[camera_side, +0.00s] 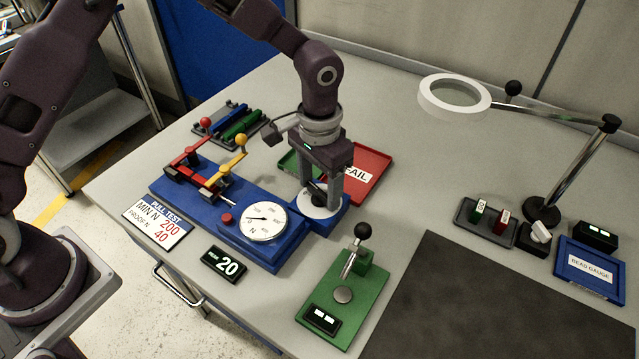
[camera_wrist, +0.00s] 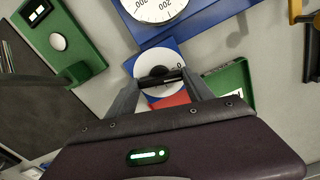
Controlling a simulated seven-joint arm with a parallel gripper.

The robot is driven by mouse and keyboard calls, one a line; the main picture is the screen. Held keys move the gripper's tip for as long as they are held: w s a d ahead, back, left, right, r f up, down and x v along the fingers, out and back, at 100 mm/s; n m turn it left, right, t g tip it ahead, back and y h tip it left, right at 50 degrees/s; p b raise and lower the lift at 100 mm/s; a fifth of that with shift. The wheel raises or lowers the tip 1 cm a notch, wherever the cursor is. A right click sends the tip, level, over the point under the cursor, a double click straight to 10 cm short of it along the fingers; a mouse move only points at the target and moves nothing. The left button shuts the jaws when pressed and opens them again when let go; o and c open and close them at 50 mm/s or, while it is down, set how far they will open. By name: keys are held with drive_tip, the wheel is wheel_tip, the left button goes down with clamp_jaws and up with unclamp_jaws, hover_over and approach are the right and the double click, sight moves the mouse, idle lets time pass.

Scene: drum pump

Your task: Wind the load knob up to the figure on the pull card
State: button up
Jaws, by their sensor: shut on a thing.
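The load knob (camera_wrist: 160,79) is a black bar-shaped grip over a white dial disc (camera_wrist: 155,64) on a blue base. My gripper (camera_wrist: 161,80) is shut on it, one finger at each end, in the wrist view. In the side view my gripper (camera_side: 325,190) points down over the same disc (camera_side: 317,210) and partly hides the knob. The pull card (camera_side: 158,222) reads PULL TEST, MIN N 200, PROOF N 40. The round force gauge (camera_side: 263,222) sits on the blue bed; its needle is too small to read surely. A black display (camera_side: 224,262) shows 20.
Red and yellow clamp levers (camera_side: 205,165) stand left of the gauge. A red FAIL tray (camera_side: 365,178) lies behind my gripper. A green press (camera_side: 345,295) with a black-ball lever stands in front right. A magnifier lamp (camera_side: 455,95) and blue READ GAUGE tray (camera_side: 590,268) are at right.

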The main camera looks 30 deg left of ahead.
sight(320, 191)
drive_tip(key=shift+m, duration=0.5)
drive_tip(key=o, duration=1.4)
drive_tip(key=shift+r, duration=0.15)
wheel_tip(320, 191, up, 7)
drive_tip(key=shift+f, duration=0.15)
